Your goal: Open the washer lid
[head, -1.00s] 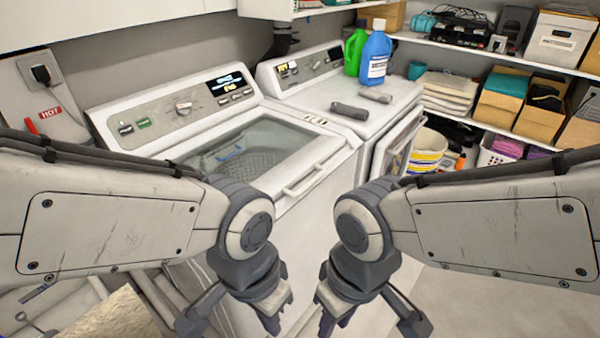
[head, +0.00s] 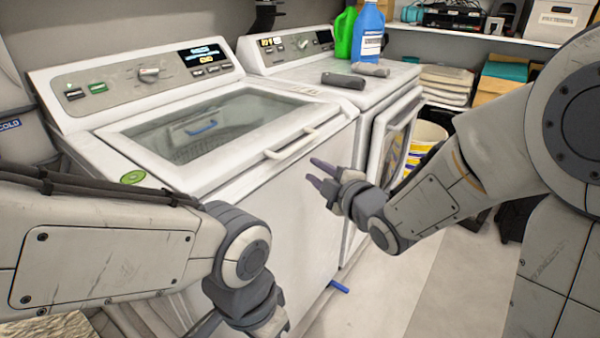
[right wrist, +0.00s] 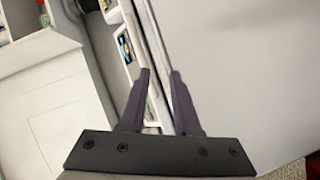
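The washer (head: 240,180) is the white top-loader on the left in the head view. Its glass-topped lid (head: 215,125) lies shut, with a white handle (head: 291,143) on its front edge. My right gripper (head: 316,172) is in front of the washer's front face, a little below and right of the handle, apart from it. Its two fingers are spread and empty; they also show apart in the right wrist view (right wrist: 162,80). My left gripper (head: 270,325) is low at the bottom edge of the head view, pointing down, and its fingertips are cut off.
A dryer (head: 370,100) with its front door (head: 390,145) ajar stands right of the washer. Blue (head: 369,35) and green (head: 345,32) bottles and grey objects (head: 343,80) are on top. Shelves with boxes line the back right.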

